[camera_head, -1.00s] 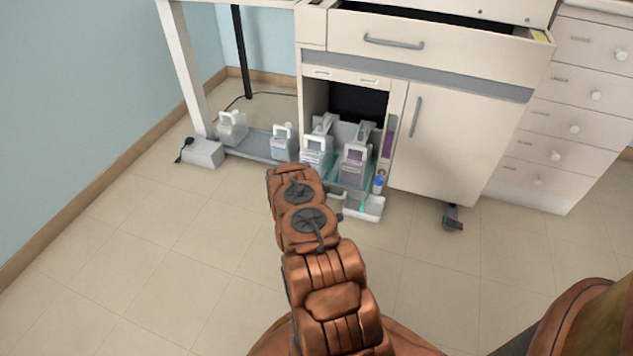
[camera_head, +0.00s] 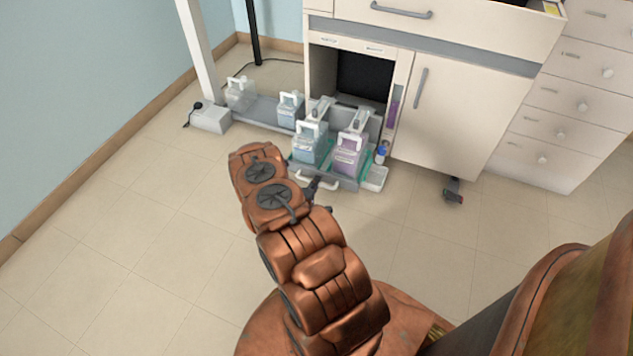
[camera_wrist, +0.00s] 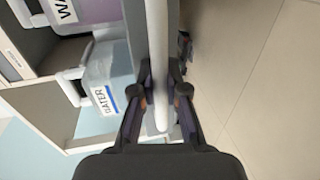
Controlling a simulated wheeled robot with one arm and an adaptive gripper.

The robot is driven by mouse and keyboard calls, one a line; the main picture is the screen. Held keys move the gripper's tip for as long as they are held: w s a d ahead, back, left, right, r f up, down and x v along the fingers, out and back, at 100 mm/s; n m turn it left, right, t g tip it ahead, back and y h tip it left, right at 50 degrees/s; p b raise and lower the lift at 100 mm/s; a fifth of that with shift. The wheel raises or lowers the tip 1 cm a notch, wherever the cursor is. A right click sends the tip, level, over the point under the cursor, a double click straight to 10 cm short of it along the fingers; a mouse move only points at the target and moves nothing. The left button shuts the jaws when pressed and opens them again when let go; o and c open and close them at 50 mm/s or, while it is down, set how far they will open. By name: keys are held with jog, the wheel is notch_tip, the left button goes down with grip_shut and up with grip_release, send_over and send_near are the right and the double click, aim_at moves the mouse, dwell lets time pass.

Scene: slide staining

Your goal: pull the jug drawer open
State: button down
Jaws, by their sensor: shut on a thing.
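The jug drawer (camera_head: 338,181) is a low grey tray drawer at the bottom of the white cabinet. It stands out from the cabinet's open bay with jugs on it, one with bluish liquid (camera_head: 308,146) and one with purple liquid (camera_head: 348,158). Its white bar handle (camera_head: 318,184) is at the front. In the wrist view the handle (camera_wrist: 158,60) runs between the two fingers. My gripper (camera_wrist: 160,95) is shut on it; in the head view my gripper (camera_head: 312,188) is dark, small and partly hidden by my arm. A labelled jug (camera_wrist: 108,85) shows beside the handle.
An upper drawer (camera_head: 440,20) stands open above. A hinged door (camera_head: 455,115) is shut at the right, beside a column of small drawers (camera_head: 565,110). More jugs (camera_head: 290,108) stand on a low shelf at left. The tiled floor (camera_head: 130,240) in front is clear.

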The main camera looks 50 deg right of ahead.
jog(key=c, duration=1.2)
grip_release()
jog(key=v, duration=1.2)
